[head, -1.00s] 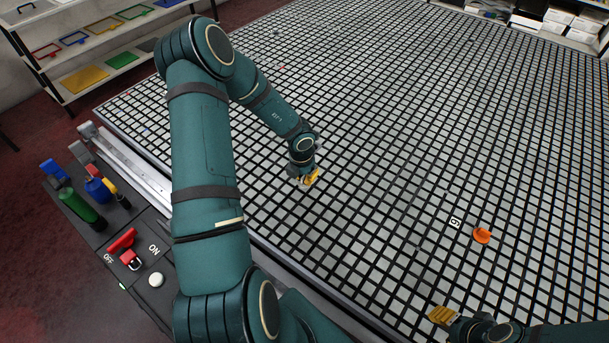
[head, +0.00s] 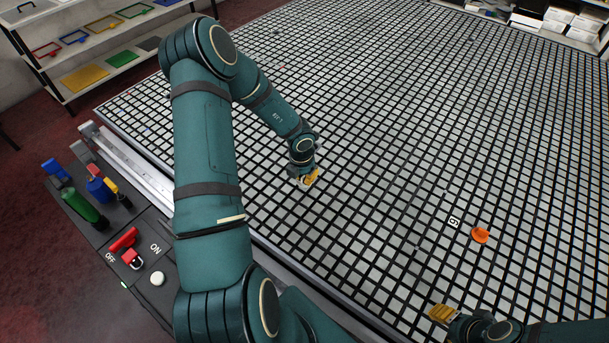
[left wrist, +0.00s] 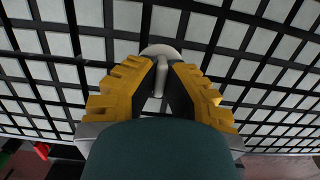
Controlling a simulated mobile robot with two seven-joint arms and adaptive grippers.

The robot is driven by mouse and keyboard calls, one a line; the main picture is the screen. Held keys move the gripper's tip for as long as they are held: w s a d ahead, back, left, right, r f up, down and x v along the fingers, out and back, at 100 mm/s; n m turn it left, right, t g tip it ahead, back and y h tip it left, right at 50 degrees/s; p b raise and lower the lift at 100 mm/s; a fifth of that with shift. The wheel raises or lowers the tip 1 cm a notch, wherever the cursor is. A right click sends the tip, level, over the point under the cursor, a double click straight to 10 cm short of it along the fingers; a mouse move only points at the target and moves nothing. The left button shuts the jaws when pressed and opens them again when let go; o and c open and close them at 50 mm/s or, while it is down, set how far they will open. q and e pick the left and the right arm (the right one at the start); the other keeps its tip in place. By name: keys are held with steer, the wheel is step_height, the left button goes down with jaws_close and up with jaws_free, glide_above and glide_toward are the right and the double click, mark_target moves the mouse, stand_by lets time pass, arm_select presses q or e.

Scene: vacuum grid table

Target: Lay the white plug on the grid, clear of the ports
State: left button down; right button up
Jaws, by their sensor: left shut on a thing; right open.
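My left gripper (head: 311,180) is low over the left part of the grid table (head: 380,130). In the left wrist view its yellow fingers (left wrist: 160,75) are shut on the stem of the white plug (left wrist: 160,51), whose round head shows just beyond the fingertips. I cannot tell whether the plug touches the grid. In the head view the plug is not clearly visible. My right gripper (head: 440,313) is open and empty over the front of the grid. An orange plug (head: 480,235) sits on the grid beside a label (head: 454,222).
A dark control panel (head: 140,262) with a red switch, a white button and coloured items lies along the table's left edge. A shelf (head: 85,55) with coloured frames stands at back left. The grid around the left gripper is largely clear.

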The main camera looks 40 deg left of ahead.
mark_target(301, 178)
arm_select(q)
steer(key=shift+f+b, duration=0.3)
steer(key=shift+f, duration=0.4)
steer(key=c, duration=1.1)
jaws_free()
steer(key=shift+o, duration=0.2)
steer(key=shift+r, duration=0.15)
step_height(301, 178, up, 12)
steer(key=s, duration=0.1)
steer(key=shift+s, duration=0.25)
steer(key=shift+f, duration=0.25)
